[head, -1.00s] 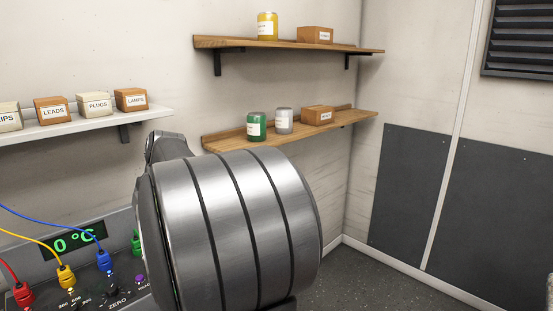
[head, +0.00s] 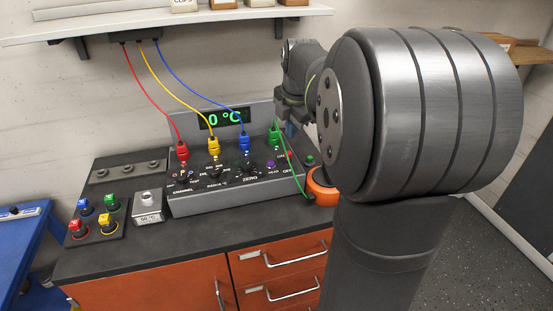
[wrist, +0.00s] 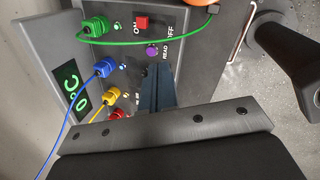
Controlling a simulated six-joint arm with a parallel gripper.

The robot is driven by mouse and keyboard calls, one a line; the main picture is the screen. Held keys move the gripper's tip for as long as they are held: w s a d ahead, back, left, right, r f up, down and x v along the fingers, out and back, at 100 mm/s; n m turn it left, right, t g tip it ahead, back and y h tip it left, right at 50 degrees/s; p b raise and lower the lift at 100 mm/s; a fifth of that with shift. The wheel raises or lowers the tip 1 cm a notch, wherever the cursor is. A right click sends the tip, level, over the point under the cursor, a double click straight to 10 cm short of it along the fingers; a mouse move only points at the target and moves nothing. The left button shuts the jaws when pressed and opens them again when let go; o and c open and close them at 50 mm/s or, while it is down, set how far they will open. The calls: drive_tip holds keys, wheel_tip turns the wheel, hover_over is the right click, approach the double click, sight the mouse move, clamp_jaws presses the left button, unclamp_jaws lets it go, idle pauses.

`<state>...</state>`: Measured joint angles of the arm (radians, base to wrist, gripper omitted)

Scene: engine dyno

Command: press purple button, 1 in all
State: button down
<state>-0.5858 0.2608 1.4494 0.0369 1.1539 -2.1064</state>
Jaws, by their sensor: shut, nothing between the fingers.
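The purple button (head: 271,164) is a small round knob on the sloped face of the grey instrument panel (head: 190,202), near its right end. In the wrist view the purple button (wrist: 152,51) sits beside the word READ. My gripper (wrist: 157,72) is shut and empty, its dark fingers pointing at the panel close to the button. A small gap shows between the fingertips and the button in that picture; the exact distance cannot be told. In the head view my fingertips are not clear.
A red switch (wrist: 142,22) lies near the button. Red, yellow, blue and green plugs with cables (head: 183,151) stand along the panel, the green cable looping past its right end. An orange round object (head: 322,188) sits right of the panel. A display (head: 224,118) reads 0 °C.

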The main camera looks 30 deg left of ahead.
wheel_tip(320, 180, down, 2)
drive_tip(key=a+n+t+h, duration=0.2)
drive_tip(key=n+t, duration=0.1)
drive_tip(key=n, duration=0.2)
drive_tip(key=n+t, duration=0.4)
drive_tip(key=n, duration=0.5)
hover_over(271, 164)
drive_tip(key=shift+s+a+f, duration=0.15)
drive_tip(key=shift+s, duration=0.25)
drive_tip(key=shift+f, duration=4.4)
drive_tip(key=shift+f, duration=0.1)
drive_tip(key=shift+f, duration=0.3)
